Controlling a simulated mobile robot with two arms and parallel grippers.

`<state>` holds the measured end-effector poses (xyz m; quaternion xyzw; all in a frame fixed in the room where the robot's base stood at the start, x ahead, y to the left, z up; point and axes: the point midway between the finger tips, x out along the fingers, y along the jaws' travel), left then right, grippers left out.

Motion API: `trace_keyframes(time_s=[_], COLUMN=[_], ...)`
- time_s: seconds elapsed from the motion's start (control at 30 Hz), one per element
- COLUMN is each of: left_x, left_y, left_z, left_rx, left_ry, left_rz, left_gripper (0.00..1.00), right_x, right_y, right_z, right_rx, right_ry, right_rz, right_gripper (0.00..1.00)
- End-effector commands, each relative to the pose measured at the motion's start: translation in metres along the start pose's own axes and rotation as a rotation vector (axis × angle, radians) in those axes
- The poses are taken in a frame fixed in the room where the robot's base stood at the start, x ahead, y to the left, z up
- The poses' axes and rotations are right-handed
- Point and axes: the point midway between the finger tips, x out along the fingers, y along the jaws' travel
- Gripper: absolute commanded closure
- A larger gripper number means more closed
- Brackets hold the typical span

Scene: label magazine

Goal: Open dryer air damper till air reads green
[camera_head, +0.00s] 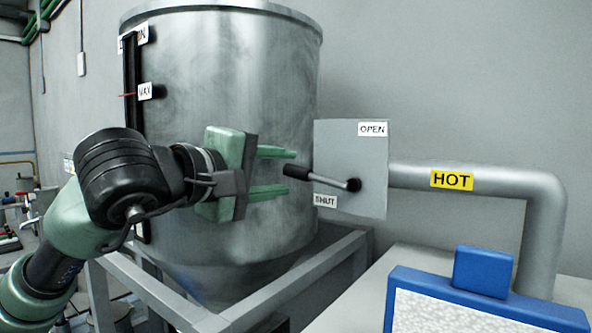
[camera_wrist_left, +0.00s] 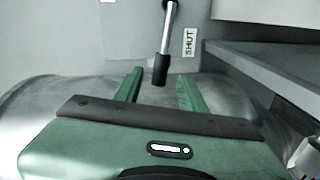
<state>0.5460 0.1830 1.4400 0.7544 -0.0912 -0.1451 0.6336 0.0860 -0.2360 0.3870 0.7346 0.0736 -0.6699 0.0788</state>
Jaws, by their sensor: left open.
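The damper lever (camera_head: 325,179) has a black grip and a metal rod, and pivots on a grey plate (camera_head: 350,140). Its grip points left, slightly up, a little above the SHUT label (camera_head: 325,201); the OPEN label (camera_head: 373,129) is at the plate's top. My left gripper (camera_head: 290,171) is open, its two green fingers pointing at the lever. In the left wrist view the lever's black grip (camera_wrist_left: 161,70) lies between the fingertips, with no visible contact. No air reading shows in either view. My right gripper is not in view.
A large metal hopper (camera_head: 225,60) stands on a grey frame (camera_head: 250,305) behind my left arm. A pipe labelled HOT (camera_head: 452,180) runs right from the plate and bends down. A blue-framed box (camera_head: 480,290) stands at the lower right.

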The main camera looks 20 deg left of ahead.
Motion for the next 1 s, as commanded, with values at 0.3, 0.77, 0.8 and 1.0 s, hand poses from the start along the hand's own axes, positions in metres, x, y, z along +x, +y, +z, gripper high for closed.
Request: trace_keyframes(time_s=[0.3, 0.77, 0.8, 1.0], left_x=[0.039, 0.042, 0.042, 0.042], left_y=[0.001, 0.0, 0.0, 0.0], left_z=[0.001, 0.001, 0.001, 0.001], left_rx=[-0.002, -0.002, -0.002, -0.001], left_ry=[-0.003, -0.004, -0.004, -0.004], left_rz=[-0.001, 0.0, 0.0, 0.001], left_gripper=[0.59, 1.0, 1.0, 1.0], right_x=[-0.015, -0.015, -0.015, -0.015], right_y=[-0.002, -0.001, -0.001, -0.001], right_z=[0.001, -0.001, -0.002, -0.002], right_rx=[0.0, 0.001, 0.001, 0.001], right_ry=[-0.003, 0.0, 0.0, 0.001], right_rz=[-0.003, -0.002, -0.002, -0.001], right_gripper=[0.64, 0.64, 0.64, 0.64])
